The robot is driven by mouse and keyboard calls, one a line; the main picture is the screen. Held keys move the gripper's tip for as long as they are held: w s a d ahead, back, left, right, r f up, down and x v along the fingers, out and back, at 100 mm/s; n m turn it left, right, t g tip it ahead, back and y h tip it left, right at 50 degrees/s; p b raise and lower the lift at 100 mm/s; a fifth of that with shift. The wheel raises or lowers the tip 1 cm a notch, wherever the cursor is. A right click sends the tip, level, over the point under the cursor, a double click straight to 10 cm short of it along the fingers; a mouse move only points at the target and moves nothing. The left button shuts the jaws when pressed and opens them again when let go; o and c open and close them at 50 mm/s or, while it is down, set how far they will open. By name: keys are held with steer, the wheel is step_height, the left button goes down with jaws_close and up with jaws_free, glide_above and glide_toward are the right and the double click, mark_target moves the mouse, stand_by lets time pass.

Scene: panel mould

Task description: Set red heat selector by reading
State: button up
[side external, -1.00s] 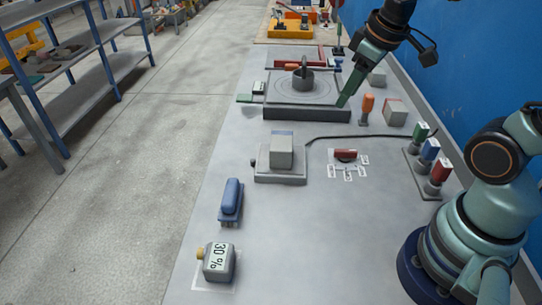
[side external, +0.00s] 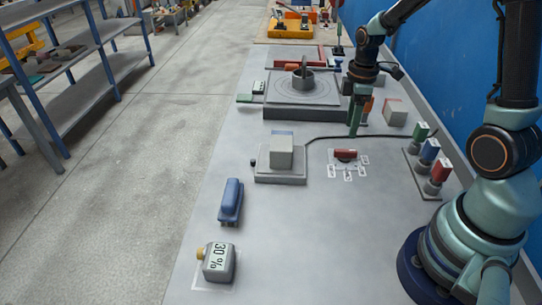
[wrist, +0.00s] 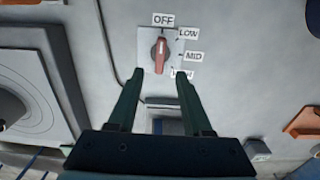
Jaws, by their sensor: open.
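The red heat selector (side external: 345,155) sits on a white label plate on the bench. In the wrist view the selector (wrist: 160,55) stands upright in the picture, its pale mark toward OFF. In the side view my gripper (side external: 354,132) points down behind the selector. I cannot tell whether it touches anything.
A grey block on a plate (side external: 281,175) stands left of the selector, with a black cable running behind. Green, blue and red handled pieces (side external: 428,165) stand right. A turntable-like box (side external: 300,110) is behind. A grey bottle marked 30 % (side external: 219,263) and blue piece (side external: 231,200) are front left.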

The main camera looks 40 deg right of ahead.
mark_target(346, 150)
step_height(346, 150, down, 8)
steer(key=shift+f, duration=0.1)
stand_by(0.4)
jaws_close()
